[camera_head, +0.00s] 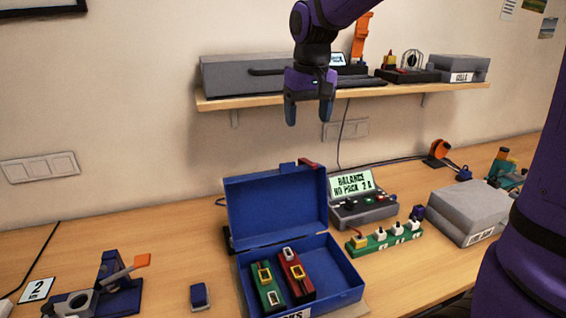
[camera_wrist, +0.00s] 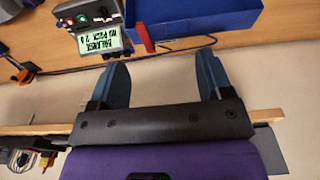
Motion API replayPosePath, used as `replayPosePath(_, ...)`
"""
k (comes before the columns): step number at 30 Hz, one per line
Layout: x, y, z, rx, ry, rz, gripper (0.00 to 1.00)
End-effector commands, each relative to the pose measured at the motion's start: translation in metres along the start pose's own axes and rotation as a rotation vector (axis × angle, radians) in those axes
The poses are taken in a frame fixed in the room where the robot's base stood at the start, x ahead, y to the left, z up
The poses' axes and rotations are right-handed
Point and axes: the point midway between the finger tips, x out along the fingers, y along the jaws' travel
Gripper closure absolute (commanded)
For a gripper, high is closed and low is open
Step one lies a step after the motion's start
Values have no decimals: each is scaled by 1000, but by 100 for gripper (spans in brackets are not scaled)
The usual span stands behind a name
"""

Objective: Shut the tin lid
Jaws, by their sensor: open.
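The blue tin (camera_head: 345,291) stands on the bench with its lid (camera_head: 275,208) raised upright at the back edge. A green pack (camera_head: 271,288) and a red pack (camera_head: 299,277) lie inside it. A red tab (camera_head: 308,163) shows at the lid's top edge. My gripper (camera_head: 309,112) is open and empty, fingers pointing down, above and behind the lid and in front of the shelf. In the wrist view, the open fingers (camera_wrist: 162,75) point toward the bench, with the blue lid (camera_wrist: 200,18) and its red tab (camera_wrist: 144,37) beyond them, apart from the fingers.
A charger (camera_head: 365,208) with a lit screen reading "BALANCE" stands right of the tin. A green strip with white plugs (camera_head: 384,239) and grey boxes (camera_head: 470,211) lie further right. A wall shelf (camera_head: 280,97) is behind my gripper. A clamp stand (camera_head: 110,285) is at left.

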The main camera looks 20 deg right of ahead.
Motion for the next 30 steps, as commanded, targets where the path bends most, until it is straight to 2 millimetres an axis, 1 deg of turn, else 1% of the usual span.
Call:
replayPosePath(1,10,-4,-13,-2,-22,-2,28)
replayPosePath(3,19,-9,-27,-2,-46,-3,28)
replayPosePath(6,30,-13,-42,0,-69,-5,28)
replayPosePath(10,38,-17,-52,1,-85,-7,28)
replayPosePath(14,45,-17,-53,1,-90,-7,28)
replayPosePath(17,56,-17,-52,1,-91,-7,28)
replayPosePath(24,98,-18,-47,0,-92,-7,28)
replayPosePath(30,128,-18,-45,1,-92,-7,28)
